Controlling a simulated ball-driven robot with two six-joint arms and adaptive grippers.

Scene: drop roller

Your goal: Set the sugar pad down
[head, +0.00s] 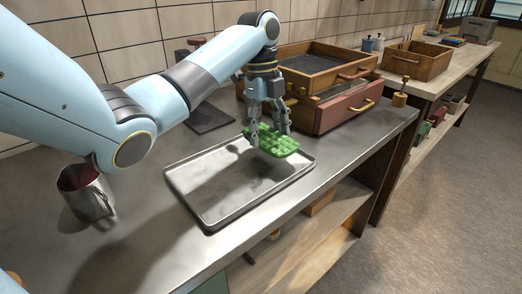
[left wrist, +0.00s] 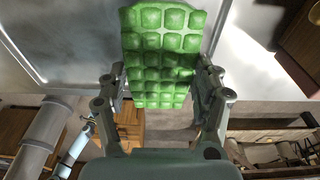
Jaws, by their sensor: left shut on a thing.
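The sugar pad is a green, quilted-looking pad (head: 275,143) held over the right end of a shallow grey metal tray (head: 188,200). My left gripper (head: 270,137) is shut on the pad from above. In the left wrist view the pad (left wrist: 162,50) lies between the two fingers of the left gripper (left wrist: 162,88), with the tray rim (left wrist: 40,78) beyond it. The pad seems to be a little above the tray, but I cannot tell the exact gap. My right gripper is not in view.
A metal cup (head: 88,195) stands on the counter (head: 145,240) left of the tray. A wooden drawer unit with a red drawer (head: 347,107) stands behind and right. The counter's front edge runs close to the tray. Open counter lies between cup and tray.

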